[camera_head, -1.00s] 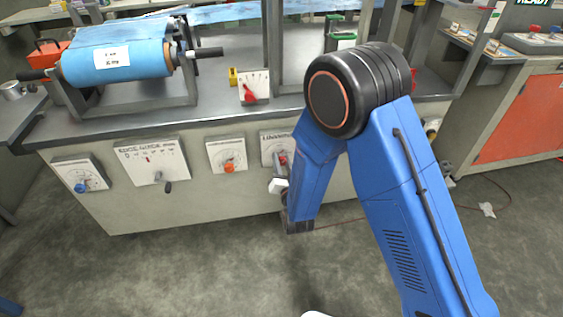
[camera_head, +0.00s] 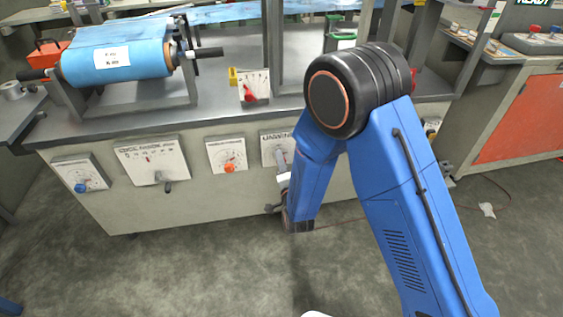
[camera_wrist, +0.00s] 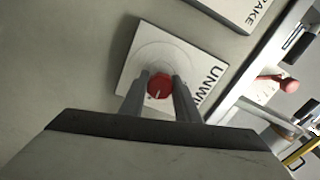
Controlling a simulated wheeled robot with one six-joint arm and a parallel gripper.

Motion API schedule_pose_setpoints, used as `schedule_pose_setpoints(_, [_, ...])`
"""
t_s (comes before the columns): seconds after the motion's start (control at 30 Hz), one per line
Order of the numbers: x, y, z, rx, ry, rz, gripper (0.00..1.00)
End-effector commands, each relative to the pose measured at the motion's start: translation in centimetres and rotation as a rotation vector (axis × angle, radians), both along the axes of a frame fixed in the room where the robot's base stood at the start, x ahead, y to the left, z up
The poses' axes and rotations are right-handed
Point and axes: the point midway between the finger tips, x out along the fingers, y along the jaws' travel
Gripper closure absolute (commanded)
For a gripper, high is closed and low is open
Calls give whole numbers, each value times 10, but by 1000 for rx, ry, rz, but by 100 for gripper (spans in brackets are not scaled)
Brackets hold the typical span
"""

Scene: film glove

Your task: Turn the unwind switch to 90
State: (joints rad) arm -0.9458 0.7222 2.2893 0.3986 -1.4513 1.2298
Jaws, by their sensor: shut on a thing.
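The unwind switch is a red round knob (camera_wrist: 159,86) with a small white mark, on a white plate lettered "UNWI…" (camera_wrist: 190,62) in the wrist view. The mark points toward the lower side of that picture. My gripper (camera_wrist: 160,84) has one grey finger on each side of the knob and is shut on it. In the head view the unwind plate (camera_head: 269,146) is on the front of the machine. My gripper (camera_head: 282,159) reaches up to it there and hides the knob. The scale figures are too faint to read.
Left of the unwind plate are a panel with an orange knob (camera_head: 229,168), an edge guide panel (camera_head: 140,152) and a panel with a blue knob (camera_head: 80,187). A blue film roll (camera_head: 117,62) lies above.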

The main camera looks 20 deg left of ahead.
Motion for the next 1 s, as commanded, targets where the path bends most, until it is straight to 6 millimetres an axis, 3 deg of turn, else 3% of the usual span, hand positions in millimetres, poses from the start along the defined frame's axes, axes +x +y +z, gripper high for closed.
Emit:
schedule_pose_setpoints(0.73, [0, -1, -2, 67, 46, -1, 93])
schedule_pose_setpoints(0.77, [0, -1, -2, 67, 46, -1, 64])
schedule_pose_setpoints(0.8, [0, -1, -2, 68, 45, -1, 54])
schedule_pose_setpoints(1.0, [0, -1, -1, 68, 44, -1, 52])
